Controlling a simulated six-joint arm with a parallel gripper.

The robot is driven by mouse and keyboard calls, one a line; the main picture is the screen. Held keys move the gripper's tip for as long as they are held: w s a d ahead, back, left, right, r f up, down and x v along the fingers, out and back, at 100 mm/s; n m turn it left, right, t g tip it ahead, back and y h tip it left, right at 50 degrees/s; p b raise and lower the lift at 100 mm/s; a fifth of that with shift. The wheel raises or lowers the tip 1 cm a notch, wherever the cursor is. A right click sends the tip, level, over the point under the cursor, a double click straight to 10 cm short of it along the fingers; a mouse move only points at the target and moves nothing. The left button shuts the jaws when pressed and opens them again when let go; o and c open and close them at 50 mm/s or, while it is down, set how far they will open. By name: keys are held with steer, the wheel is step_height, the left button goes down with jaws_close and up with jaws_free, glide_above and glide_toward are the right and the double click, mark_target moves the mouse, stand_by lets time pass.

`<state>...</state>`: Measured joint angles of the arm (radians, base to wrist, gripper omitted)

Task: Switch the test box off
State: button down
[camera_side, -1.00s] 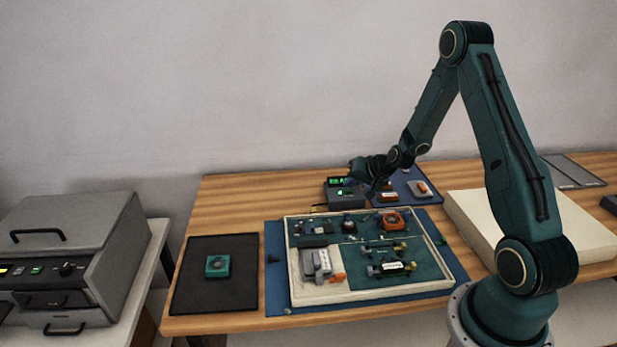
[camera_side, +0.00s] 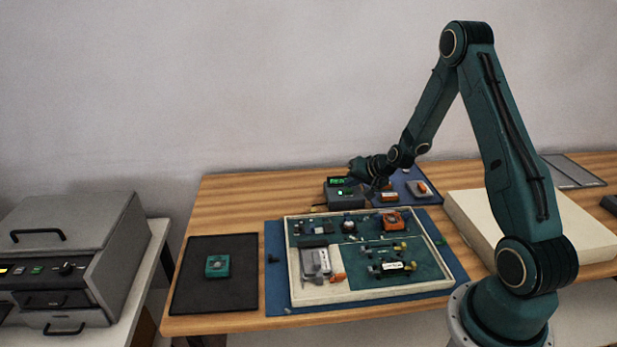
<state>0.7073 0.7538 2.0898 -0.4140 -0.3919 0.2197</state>
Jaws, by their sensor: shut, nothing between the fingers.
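The test box (camera_side: 345,197) is a small dark box at the back of the table, with lit green displays and a white-green light on its front. My gripper (camera_side: 372,187) is at the box's right side, low and close to its top. It is shut and holds nothing. The fingertips are small and dark here, so I cannot tell whether they touch the box. Its switch cannot be made out; the gripper may cover part of that side.
A white-rimmed tray (camera_side: 372,293) with several parts lies in front on a blue mat. A blue mat with orange-and-grey parts (camera_side: 419,188) lies right of the box. A black mat (camera_side: 190,295) holds a teal block (camera_side: 217,266). A pale slab (camera_side: 470,215) lies at right.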

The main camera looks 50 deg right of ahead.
mark_target(351, 191)
steer(key=shift+f, duration=0.45)
stand_by(0.8)
steer(key=shift+r, duration=0.5)
stand_by(0.3)
steer(key=shift+r, duration=2.95)
